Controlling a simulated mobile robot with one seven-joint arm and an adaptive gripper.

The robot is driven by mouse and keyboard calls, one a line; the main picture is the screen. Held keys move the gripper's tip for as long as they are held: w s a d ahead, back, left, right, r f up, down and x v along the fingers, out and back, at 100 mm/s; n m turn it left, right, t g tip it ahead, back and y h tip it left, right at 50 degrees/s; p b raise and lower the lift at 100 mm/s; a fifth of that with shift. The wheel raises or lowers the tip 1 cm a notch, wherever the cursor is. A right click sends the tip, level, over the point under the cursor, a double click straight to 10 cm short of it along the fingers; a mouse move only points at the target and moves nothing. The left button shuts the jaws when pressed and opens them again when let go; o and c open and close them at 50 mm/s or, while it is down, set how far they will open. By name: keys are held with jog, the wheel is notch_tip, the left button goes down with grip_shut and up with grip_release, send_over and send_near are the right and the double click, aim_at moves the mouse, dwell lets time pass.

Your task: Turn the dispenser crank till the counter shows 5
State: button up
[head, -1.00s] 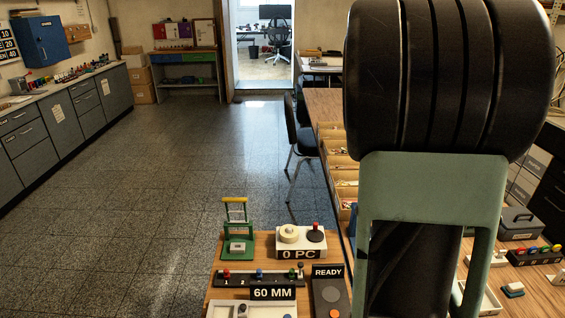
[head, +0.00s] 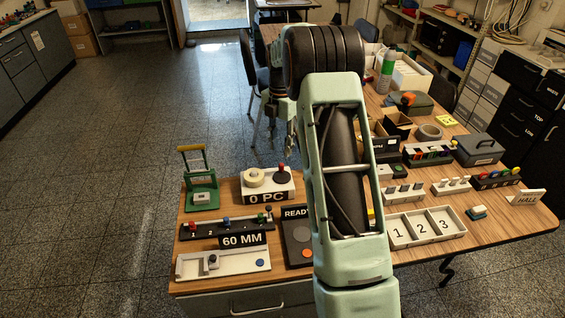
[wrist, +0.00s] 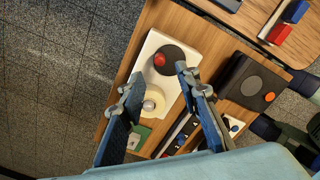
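The dispenser (head: 246,193) is a white box on the wooden table, and its counter plate (head: 267,198) reads "0 PC". On top are a cream roll (head: 256,179) and a dark crank disc (head: 283,177) with an upright red knob (head: 281,167). The wrist view also shows the white box (wrist: 152,45), the red knob (wrist: 159,60) and the cream roll (wrist: 153,100). My gripper (head: 281,146) is above and behind the dispenser in the head view. In the wrist view its blue fingers (wrist: 157,79) are spread wide with nothing between them, the knob lying beyond the fingertips.
A green stand with a yellow handle (head: 201,182) is left of the dispenser. A numbered tray (head: 428,239) lies right of my arm.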

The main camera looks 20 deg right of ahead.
aim_at(281, 164)
notch_tip(281, 164, down, 7)
jog(key=shift+f, duration=0.2)
jog(key=shift+c, duration=0.5)
grip_shut()
